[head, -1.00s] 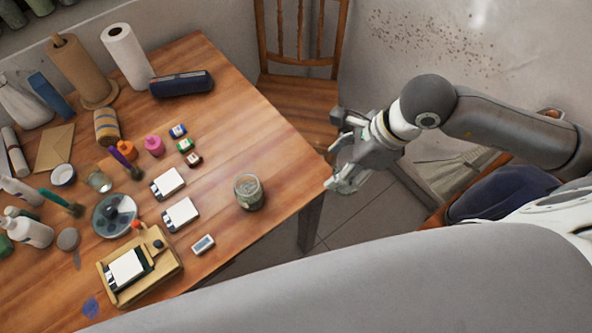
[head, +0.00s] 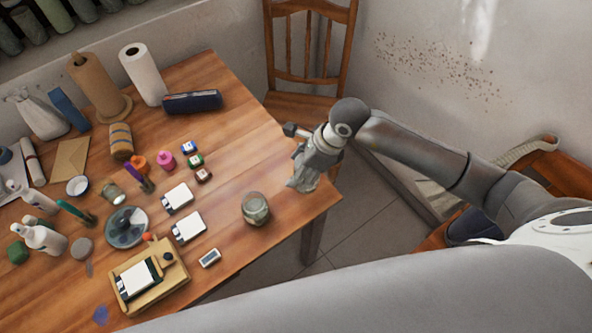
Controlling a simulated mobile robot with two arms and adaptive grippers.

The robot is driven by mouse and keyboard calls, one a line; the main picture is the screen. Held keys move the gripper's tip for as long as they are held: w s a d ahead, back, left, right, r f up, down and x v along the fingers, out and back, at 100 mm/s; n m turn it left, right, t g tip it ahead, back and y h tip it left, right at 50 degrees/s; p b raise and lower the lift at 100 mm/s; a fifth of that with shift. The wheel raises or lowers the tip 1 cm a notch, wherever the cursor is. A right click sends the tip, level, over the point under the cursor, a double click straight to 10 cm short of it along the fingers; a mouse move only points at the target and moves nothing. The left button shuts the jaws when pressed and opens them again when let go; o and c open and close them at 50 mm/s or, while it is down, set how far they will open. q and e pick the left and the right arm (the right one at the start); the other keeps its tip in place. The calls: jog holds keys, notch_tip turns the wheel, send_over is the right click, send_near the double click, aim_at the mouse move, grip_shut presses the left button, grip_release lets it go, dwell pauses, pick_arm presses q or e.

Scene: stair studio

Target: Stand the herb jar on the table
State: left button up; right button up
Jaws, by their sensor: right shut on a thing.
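A squat glass jar (head: 255,209) with dark greenish contents and a pale lid stands upright on the wooden table (head: 235,120), near its right edge. I cannot tell whether it is the herb jar. My right gripper (head: 301,180) is over the table's right edge, to the right of and a little behind that jar, apart from it. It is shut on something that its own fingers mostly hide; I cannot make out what. My left gripper is not in view.
Labelled white cards (head: 188,226), small ink bottles (head: 195,160) and a small white-framed item (head: 210,258) lie left of the jar. A wooden tray (head: 178,275) is at the front. A wooden chair (head: 310,50) stands behind. The table behind the jar is clear.

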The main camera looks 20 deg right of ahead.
jog(key=shift+w+a+f, duration=0.2)
jog(key=shift+w+f, duration=0.2)
jog(key=shift+f, duration=0.1)
jog(key=shift+w+a+f, duration=0.2)
jog(key=shift+w+f, duration=0.2)
jog(key=shift+f, duration=0.1)
jog(key=shift+f+p, duration=0.85)
jog(key=shift+f, duration=0.1)
jog(key=shift+w+f, duration=0.1)
jog(key=shift+f, duration=0.55)
jog(key=shift+f, duration=0.2)
jog(key=o, duration=1.2)
jog(key=shift+r, duration=0.1)
